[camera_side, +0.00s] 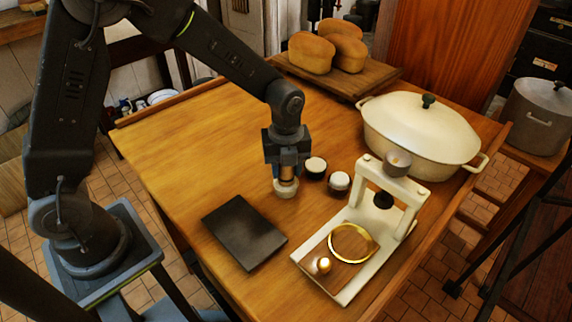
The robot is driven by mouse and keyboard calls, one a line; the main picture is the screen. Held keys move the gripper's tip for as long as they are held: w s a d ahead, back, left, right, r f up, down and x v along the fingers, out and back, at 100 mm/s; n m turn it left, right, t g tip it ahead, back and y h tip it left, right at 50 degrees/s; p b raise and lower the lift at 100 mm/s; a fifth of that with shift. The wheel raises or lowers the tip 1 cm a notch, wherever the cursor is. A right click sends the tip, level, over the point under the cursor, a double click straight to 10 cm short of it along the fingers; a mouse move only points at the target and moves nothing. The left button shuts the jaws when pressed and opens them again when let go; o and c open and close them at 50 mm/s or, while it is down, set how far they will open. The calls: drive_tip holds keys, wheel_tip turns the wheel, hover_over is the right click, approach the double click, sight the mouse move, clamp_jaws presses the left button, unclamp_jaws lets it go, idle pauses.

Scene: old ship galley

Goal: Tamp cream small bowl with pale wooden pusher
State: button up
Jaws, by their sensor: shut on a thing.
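My gripper (287,167) points straight down over the middle of the table, with its jaws shut on the pale wooden pusher (286,175). Only a short brownish part of the pusher shows between and below the fingers. The cream small bowl (285,189) is directly beneath it on the table. The lower end of the pusher is at the bowl's mouth. The picture is too small to tell how far inside it is or whether it touches the contents.
A cream press stand (404,222) with a brass ring (352,259) is front right. A dark slab (244,232) lies front left. A casserole (422,134) and bread board (374,84) stand behind.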

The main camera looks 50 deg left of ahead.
idle(0.3)
drive_tip(key=shift+r, duration=3.5)
